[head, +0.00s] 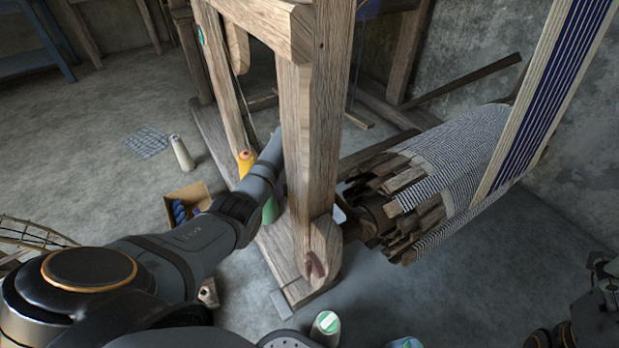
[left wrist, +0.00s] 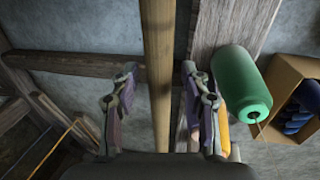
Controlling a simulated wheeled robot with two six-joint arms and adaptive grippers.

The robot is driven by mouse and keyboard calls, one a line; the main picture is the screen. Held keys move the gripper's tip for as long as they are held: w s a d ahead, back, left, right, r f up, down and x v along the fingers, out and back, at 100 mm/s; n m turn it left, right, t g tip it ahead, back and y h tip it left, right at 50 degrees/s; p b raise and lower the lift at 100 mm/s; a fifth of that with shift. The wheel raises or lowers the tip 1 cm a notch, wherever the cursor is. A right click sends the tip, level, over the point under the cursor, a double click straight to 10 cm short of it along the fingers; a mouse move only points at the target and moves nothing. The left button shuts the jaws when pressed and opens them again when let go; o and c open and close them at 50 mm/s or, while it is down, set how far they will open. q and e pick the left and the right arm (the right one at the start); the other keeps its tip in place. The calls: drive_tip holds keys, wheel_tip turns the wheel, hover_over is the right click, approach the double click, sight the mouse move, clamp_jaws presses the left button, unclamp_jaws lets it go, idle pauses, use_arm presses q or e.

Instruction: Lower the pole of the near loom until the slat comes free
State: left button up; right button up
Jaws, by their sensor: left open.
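The near loom's wooden post (head: 312,150) stands in the middle of the head view. My left arm reaches behind it, and the post hides the left gripper there. In the left wrist view my left gripper (left wrist: 162,92) is open, its two fingers apart on either side of a round brown pole (left wrist: 158,40). Gaps show between the pole and both fingers; the pole's lower end is hidden by the gripper body. A roller (head: 400,205) carries several dark wooden slats and striped cloth; I cannot tell which slat is the task's. Part of my right gripper (head: 598,300) shows at the lower right edge.
A green spool (left wrist: 240,85) stands close beside the left gripper's right finger, near a cardboard box (left wrist: 279,72) with blue spools. The box (head: 200,188) and a white bottle-like spool (head: 181,153) stand on the floor left of the loom. Striped warp (head: 545,95) rises at the right.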

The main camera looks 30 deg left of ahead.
use_arm(q)
drive_tip(key=shift+w+f, duration=0.1)
drive_tip(key=shift+f, duration=0.35)
clamp_jaws()
